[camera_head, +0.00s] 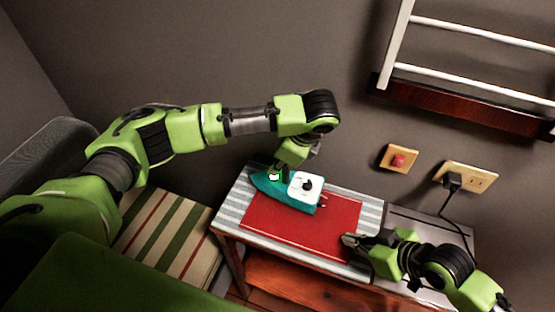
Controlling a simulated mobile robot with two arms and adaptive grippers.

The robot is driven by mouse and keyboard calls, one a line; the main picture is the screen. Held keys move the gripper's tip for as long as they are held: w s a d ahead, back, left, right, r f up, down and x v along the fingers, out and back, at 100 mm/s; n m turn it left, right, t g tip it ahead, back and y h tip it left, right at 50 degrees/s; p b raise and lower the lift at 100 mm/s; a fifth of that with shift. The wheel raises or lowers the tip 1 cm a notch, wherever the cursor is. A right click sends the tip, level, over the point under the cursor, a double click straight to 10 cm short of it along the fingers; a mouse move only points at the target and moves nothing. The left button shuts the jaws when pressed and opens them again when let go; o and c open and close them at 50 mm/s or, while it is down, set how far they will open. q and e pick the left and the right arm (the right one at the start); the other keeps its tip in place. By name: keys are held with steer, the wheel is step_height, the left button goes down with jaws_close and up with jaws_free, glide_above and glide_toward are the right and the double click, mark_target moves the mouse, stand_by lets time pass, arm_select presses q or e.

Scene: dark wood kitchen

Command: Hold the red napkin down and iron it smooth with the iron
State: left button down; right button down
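The red napkin (285,227) lies flat on the striped top of a small table. The iron (263,183), teal with a white square part on top, rests over the napkin's upper left area, its pointed end to the left. My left gripper (279,174) reaches down at the iron from behind. Its fingers are mostly hidden, so I cannot tell whether they grip the iron. My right gripper (350,240) is at the napkin's right edge, near the lower right corner. Its dark fingertips look close together, with nothing visible between them. They seem to touch the napkin or hover just above.
The striped table top (232,205) has free strips around the napkin. A grey surface (405,220) stands at the right under my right arm. A black cord hangs from the wall socket (480,180). A striped cushioned seat (165,235) is at left. A white rack (470,80) hangs above.

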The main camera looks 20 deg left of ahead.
mark_target(288, 169)
arm_select(q)
steer(key=shift+f, duration=0.55)
stand_by(0.8)
steer(key=shift+d, duration=0.15)
steer(key=shift+d, duration=1.25)
steer(key=shift+d, duration=0.1)
steer(key=shift+s+d+f, duration=0.1)
steer(key=shift+d, duration=0.95)
steer(key=shift+a, duration=1.35)
steer(key=shift+a, duration=0.15)
steer(key=shift+a, duration=1.05)
